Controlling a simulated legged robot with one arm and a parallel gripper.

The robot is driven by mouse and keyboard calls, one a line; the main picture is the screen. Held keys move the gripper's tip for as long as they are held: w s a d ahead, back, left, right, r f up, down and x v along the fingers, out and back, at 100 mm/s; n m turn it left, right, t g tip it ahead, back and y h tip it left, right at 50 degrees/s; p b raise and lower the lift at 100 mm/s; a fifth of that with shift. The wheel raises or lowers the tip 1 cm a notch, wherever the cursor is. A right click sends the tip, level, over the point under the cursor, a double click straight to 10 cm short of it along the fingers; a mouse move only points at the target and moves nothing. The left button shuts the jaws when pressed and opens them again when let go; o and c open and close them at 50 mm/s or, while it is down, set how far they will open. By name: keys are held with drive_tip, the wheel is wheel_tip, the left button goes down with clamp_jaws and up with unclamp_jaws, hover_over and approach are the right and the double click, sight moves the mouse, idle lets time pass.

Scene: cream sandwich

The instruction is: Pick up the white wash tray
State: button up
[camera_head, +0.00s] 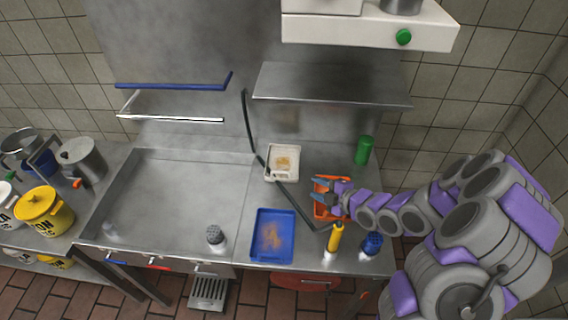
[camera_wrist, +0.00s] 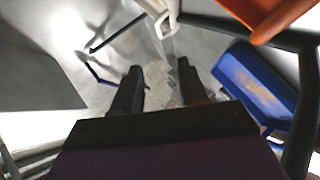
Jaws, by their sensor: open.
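The white wash tray (camera_head: 294,173) lies on the steel counter in the head view, left of my gripper (camera_head: 316,190). It is a small rectangular tray with a brownish stain inside. My gripper is open and empty, over or beside the orange tray (camera_head: 324,213), apart from the white tray. In the wrist view my two dark fingers (camera_wrist: 158,73) are spread with nothing held between them. A white edge at the top of that view (camera_wrist: 160,14) looks like part of the white tray; the rest is cut off.
A blue tray (camera_head: 260,254) lies at the counter's front. A dark hose (camera_head: 247,120) crosses close to the white tray. A green bottle (camera_head: 363,150), yellow bottle (camera_head: 334,238) and blue-topped shaker (camera_head: 372,243) stand at right.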

drive_tip(key=b, duration=0.2)
approach(278, 172)
drive_tip(key=shift+w+a+f, duration=0.25)
drive_tip(key=shift+w+f, duration=0.1)
drive_tip(key=shift+w, duration=0.15)
drive_tip(key=shift+w+a+f, duration=0.25)
drive_tip(key=shift+w+f, duration=0.1)
drive_tip(key=shift+w, duration=0.15)
drive_tip(key=shift+w+a+f, duration=0.15)
drive_tip(key=shift+a+f, duration=0.05)
drive_tip(key=shift+a, duration=0.3)
drive_tip(key=shift+w+a+f, duration=0.15)
drive_tip(key=shift+w+a, duration=0.05)
drive_tip(key=shift+a, duration=0.25)
drive_tip(key=shift+b+x, duration=0.45)
drive_tip(key=shift+x, duration=1.15)
drive_tip(key=shift+w+a+f, duration=0.15)
drive_tip(key=shift+w+a, duration=0.15)
drive_tip(key=shift+a, duration=0.05)
drive_tip(key=shift+d, duration=0.1)
clamp_jaws()
